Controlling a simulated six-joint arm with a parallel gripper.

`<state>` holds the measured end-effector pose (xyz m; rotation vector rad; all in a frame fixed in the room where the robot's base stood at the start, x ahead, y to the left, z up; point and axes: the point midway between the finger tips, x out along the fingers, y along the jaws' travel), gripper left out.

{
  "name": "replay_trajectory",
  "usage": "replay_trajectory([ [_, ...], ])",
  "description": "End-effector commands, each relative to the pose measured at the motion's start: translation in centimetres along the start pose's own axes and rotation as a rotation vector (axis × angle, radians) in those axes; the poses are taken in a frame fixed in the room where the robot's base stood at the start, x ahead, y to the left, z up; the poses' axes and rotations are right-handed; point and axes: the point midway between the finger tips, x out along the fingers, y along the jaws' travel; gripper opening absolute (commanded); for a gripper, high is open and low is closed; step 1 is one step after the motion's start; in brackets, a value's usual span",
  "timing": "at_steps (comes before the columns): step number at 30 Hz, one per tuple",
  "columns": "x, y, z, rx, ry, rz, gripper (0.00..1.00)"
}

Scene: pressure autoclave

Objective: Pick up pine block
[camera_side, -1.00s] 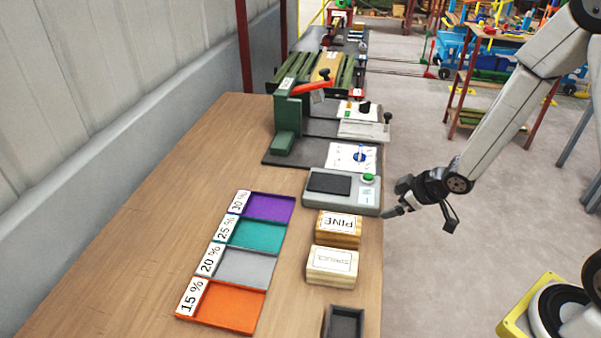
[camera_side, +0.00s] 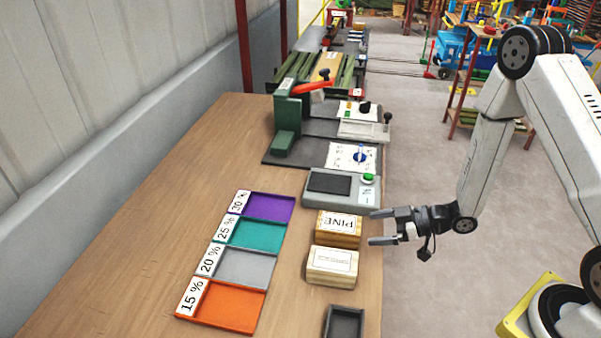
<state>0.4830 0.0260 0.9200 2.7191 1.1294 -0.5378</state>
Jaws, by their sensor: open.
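The pine block (camera_side: 338,229) is a tan wooden block with a white label reading PINE. It lies on the wooden bench near its right edge, between the grey scale-like device and a paler labelled block. My gripper (camera_side: 372,227) is open and empty, with its fingers pointing left at the pine block's right end. The fingertips look close to the block in the picture, but I cannot tell how far above or beside it they are.
The paler block (camera_side: 332,266) lies just in front of the pine block. The grey device (camera_side: 341,190) with a green button stands just behind. Coloured trays (camera_side: 228,305) marked with percentages line the left. A dark tray (camera_side: 344,322) sits at the front. Bare bench (camera_side: 150,230) extends left.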

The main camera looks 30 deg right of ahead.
Motion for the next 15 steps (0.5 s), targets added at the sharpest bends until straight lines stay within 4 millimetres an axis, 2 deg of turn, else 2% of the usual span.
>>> replay_trajectory([
  [15, 2.6, 0.0, 0.0, 0.001, -0.002, 0.002, 1.0],
])
